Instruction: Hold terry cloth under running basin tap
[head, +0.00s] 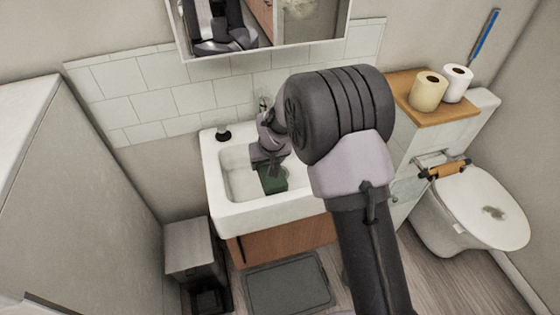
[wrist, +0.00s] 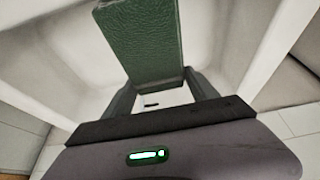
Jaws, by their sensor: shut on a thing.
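The terry cloth (head: 273,181) is a dark green piece inside the white basin (head: 228,186). My gripper (head: 269,168) reaches down into the basin and is shut on the cloth. In the wrist view the green cloth (wrist: 140,38) stands out beyond my two dark gripper fingers (wrist: 158,84), with white basin walls around it. The tap (head: 263,104) seems to show as a small metallic part at the back of the basin, mostly hidden behind my arm. I cannot see whether water is running or touches the cloth.
A dark-topped item (head: 222,134) stands on the basin's back left corner. A mirror cabinet (head: 262,52) hangs above. To the right are a wooden shelf (head: 405,88) with two paper rolls and a toilet (head: 480,205). A grey bin (head: 188,247) stands left below the basin.

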